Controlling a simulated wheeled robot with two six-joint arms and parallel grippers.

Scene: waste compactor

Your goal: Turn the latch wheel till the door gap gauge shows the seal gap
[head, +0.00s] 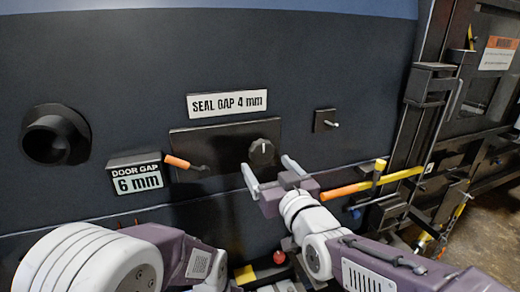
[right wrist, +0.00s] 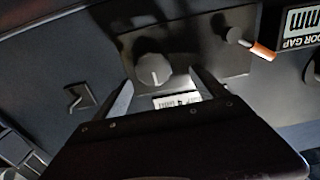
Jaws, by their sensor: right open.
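The door gap gauge (head: 137,178) on the dark panel reads 6 mm. A sign (head: 227,103) above reads SEAL GAP 4 mm. A round dark knob with a white mark (head: 261,151), which I take for the latch wheel, sits on a dark plate; it also shows in the right wrist view (right wrist: 153,70). My right gripper (head: 271,173) is open and empty in front of the knob. In the right wrist view its fingers (right wrist: 163,77) stand either side of the knob; contact cannot be told. My left arm shows at lower left, its gripper out of view.
An orange-tipped lever (head: 185,163) sticks out left of the knob, near the gauge. A small toggle (head: 326,121) is on the right. A round black port (head: 55,135) is at far left. Yellow and orange bars (head: 375,183) and a metal frame stand at right.

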